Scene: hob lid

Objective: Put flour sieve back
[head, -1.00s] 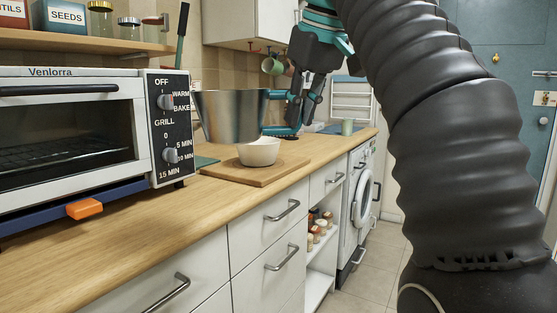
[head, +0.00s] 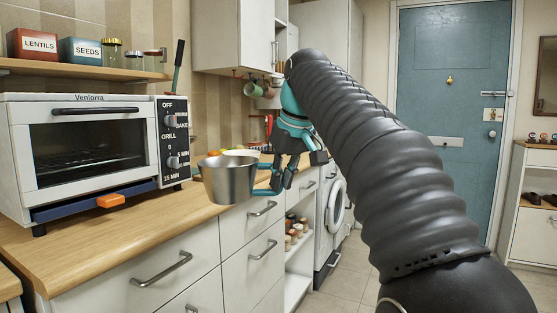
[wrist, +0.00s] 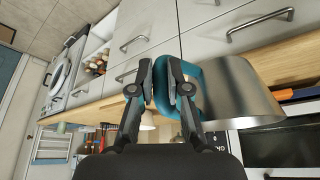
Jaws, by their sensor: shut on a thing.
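The flour sieve, a metal cup (head: 229,182) with a teal handle, is in my gripper (head: 275,182). In the head view it appears upright, in front of the counter's edge and the drawers. My gripper is shut on the teal handle, to the right of the cup. In the wrist view the fingers (wrist: 167,85) close on the handle, and the metal cup (wrist: 238,92) is to their right. The inside of the cup is hidden.
A toaster oven (head: 95,150) stands on the wooden counter (head: 110,240). A wall shelf (head: 80,69) above holds tins and jars. Mugs (head: 252,89) hang under the wall cupboard. A white bowl (head: 240,152) shows partly behind the sieve. Floor (head: 345,275) is free right of the drawers.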

